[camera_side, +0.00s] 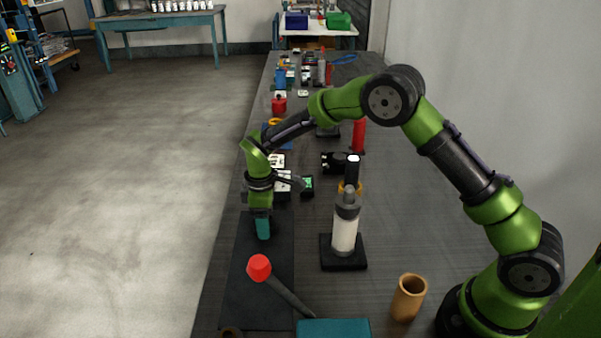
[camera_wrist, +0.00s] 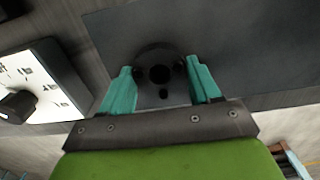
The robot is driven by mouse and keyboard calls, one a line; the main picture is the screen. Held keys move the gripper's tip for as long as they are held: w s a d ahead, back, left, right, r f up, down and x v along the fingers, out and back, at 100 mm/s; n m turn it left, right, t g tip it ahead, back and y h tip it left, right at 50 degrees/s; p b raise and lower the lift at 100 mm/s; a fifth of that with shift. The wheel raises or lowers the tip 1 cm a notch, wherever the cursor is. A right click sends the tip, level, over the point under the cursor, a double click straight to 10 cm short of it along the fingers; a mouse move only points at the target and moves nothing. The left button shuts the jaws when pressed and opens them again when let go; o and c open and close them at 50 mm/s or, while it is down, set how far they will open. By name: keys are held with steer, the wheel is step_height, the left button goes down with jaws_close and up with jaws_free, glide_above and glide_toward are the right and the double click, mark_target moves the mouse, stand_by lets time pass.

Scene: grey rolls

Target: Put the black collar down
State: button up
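The black collar (camera_wrist: 159,52) is a dark round piece with a hole in its middle, seen in the wrist view between my fingertips. My gripper (camera_wrist: 159,68) has two teal fingers, one against each side of the collar, and looks shut on it. In the side view my gripper (camera_side: 263,230) points straight down, low over the far part of the dark mat (camera_side: 245,290). The collar cannot be made out there. Whether it touches the mat is not clear. The mat also fills the upper right of the wrist view (camera_wrist: 255,50).
A red-headed mallet (camera_side: 259,268) lies on the near part of the mat. A white-and-grey cylinder (camera_side: 345,235) stands on a black base to the right. A tan cup (camera_side: 408,298) and teal block (camera_side: 335,328) are nearer. A white dial box (camera_wrist: 40,85) sits beside the mat.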

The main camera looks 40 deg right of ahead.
steer(key=o, duration=0.5)
steer(key=shift+c, duration=0.2)
steer(key=s+d+r+m+t, duration=0.1)
steer(key=s+r, duration=0.1)
steer(key=r, duration=0.7)
steer(key=s+d+r+m, duration=0.1)
steer(key=s+r, duration=0.1)
steer(key=r, duration=0.8)
steer(key=s+d+r+m+t+y, duration=0.1)
steer(key=s+m, duration=0.4)
steer(key=s, duration=0.6)
steer(key=s+d+r+m+t+y, duration=0.1)
steer(key=s+d+r+m+t, duration=0.2)
steer(key=s, duration=0.8)
steer(key=r+m+t, duration=0.1)
steer(key=m+t, duration=0.1)
steer(key=m, duration=0.1)
steer(key=shift+s+d, duration=0.15)
steer(key=shift+s, duration=0.05)
